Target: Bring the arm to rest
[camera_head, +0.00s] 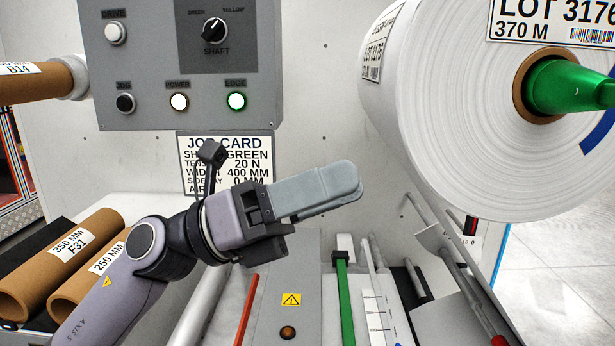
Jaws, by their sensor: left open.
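My left arm comes in from the lower left, and its gripper (350,180) points right and slightly up. The fingers are seen nearly edge-on, one overlapping the other; they are open and I see nothing between them. The gripper is in front of the machine's pale wall, below the grey control panel (155,65) and left of the large white roll (450,130). The gripper and wrist cover part of the job card (225,150). My right gripper is not in view.
The white roll sits on a green shaft (570,88) at the right. Brown cores (50,265) lie at the lower left, and another core (35,82) sticks in at the upper left. Below the gripper are a red rod (246,310), a green bar (344,295) and a grey box (290,270).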

